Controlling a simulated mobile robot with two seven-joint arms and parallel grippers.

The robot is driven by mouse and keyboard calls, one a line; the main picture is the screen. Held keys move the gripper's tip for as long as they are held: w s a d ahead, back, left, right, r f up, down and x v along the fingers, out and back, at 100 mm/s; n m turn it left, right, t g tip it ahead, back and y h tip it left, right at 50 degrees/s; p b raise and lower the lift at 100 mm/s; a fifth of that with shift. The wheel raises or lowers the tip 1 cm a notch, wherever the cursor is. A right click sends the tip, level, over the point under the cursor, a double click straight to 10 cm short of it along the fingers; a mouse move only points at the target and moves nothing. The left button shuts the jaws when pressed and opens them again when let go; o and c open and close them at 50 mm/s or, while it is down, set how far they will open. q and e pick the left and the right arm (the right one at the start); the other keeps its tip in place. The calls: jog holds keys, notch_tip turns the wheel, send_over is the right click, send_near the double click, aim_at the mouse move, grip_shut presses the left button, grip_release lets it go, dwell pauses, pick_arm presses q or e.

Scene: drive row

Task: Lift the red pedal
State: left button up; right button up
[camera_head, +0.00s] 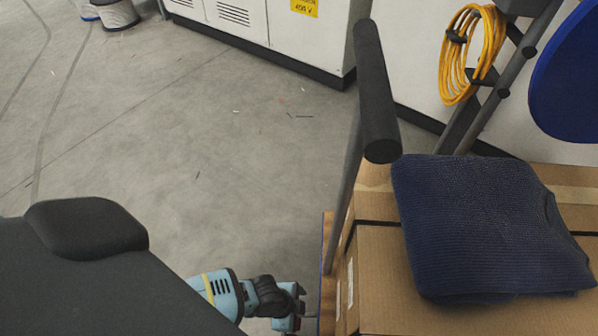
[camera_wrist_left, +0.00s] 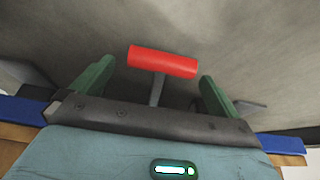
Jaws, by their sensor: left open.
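The red pedal (camera_wrist_left: 163,62) shows in the left wrist view as a red rounded bar on a thin grey stem, slightly tilted. My left gripper (camera_wrist_left: 157,72) is open, with one green finger on each side of the pedal. The bar lies between and at about the height of the fingertips in the picture, with a gap to each finger. I cannot tell the depth between them. In the head view my left gripper (camera_head: 290,306) shows only in part at the bottom, beside the cartons, and the pedal cannot be seen there. My right gripper is not in view.
A brown carton (camera_head: 380,280) with a folded dark blue cloth (camera_head: 480,225) on it stands at the right. A dark handle bar (camera_head: 375,90) rises beside it. A yellow cable coil (camera_head: 472,55) hangs behind. White cabinets (camera_head: 290,30) line the back. Grey floor (camera_head: 200,130) is open at the left.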

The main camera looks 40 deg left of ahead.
pick_arm(q)
jog(key=c, duration=1.1)
jog(key=r+g+y+p, duration=0.1)
jog(key=y+p, duration=0.1)
jog(key=p, duration=0.1)
jog(key=shift+r, duration=0.4)
jog(key=shift+r+g+y+p, duration=0.3)
jog(key=shift+g+y+p, duration=0.25)
jog(key=shift+y, duration=0.15)
jog(key=shift+d+r+g+y, duration=0.1)
jog(key=shift+r+g+y, duration=0.1)
jog(key=shift+g+y, duration=0.3)
jog(key=shift+c, duration=0.2)
jog(key=shift+r+y, duration=0.2)
jog(key=shift+y, duration=0.4)
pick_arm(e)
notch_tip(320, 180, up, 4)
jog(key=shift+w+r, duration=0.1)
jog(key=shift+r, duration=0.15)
pick_arm(q)
jog(key=shift+g, duration=0.25)
jog(key=shift+c, duration=0.2)
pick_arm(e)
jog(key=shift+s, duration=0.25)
